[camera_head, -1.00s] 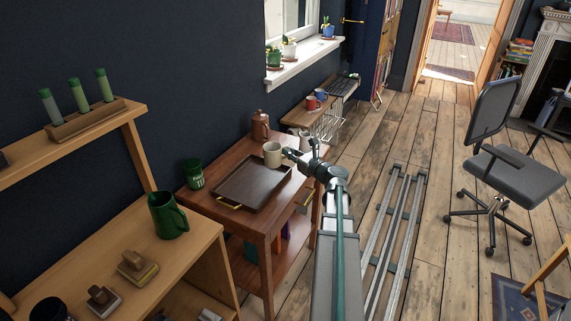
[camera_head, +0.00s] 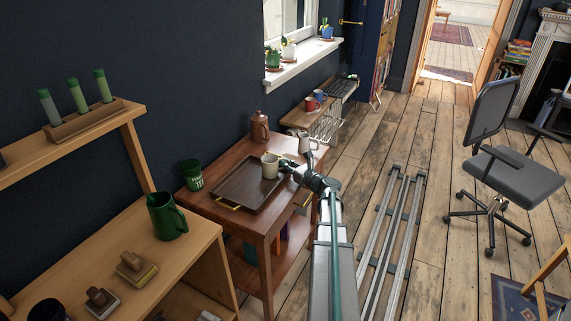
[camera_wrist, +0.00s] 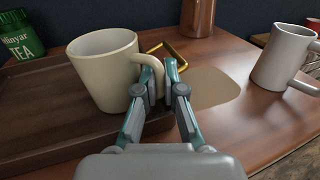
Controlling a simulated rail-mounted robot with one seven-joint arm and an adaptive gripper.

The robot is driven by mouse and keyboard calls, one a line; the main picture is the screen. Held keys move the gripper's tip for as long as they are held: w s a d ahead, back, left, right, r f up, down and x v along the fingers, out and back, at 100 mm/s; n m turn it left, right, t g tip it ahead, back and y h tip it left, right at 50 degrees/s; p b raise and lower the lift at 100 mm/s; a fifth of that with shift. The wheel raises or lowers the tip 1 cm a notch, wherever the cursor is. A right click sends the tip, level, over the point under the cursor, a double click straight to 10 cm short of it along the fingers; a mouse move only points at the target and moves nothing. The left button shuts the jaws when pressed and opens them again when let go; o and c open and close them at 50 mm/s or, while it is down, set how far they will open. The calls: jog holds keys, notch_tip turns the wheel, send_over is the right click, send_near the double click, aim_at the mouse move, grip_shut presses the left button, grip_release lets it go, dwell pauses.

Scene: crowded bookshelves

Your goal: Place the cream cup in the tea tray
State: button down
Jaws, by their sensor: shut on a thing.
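The cream cup (camera_head: 270,168) is upright at the right part of the brown tea tray (camera_head: 232,191), which lies on the reddish wooden side table. In the wrist view the cup (camera_wrist: 100,75) stands over the tray (camera_wrist: 45,118), with its handle to the right. I cannot tell whether its base touches the tray floor. My gripper (camera_wrist: 160,75) is shut on the cup's handle. In the head view my gripper (camera_head: 283,166) reaches the cup from the right. The fingers hide part of the handle.
A pale grey mug (camera_head: 307,144) stands right of the tray. A brown pot (camera_head: 260,126) stands behind it, and a green tea tin (camera_head: 192,176) stands left of it. The tray's middle is clear. A green pitcher (camera_head: 167,216) is on the nearer shelf.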

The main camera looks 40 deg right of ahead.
jog(key=shift+f, duration=0.15)
jog(key=c, duration=1.3)
grip_release()
jog(key=shift+r, duration=0.25)
jog(key=s, duration=1.2)
jog(key=shift+d+f, duration=0.1)
jog(key=shift+d, duration=0.25)
jog(key=shift+d, duration=0.1)
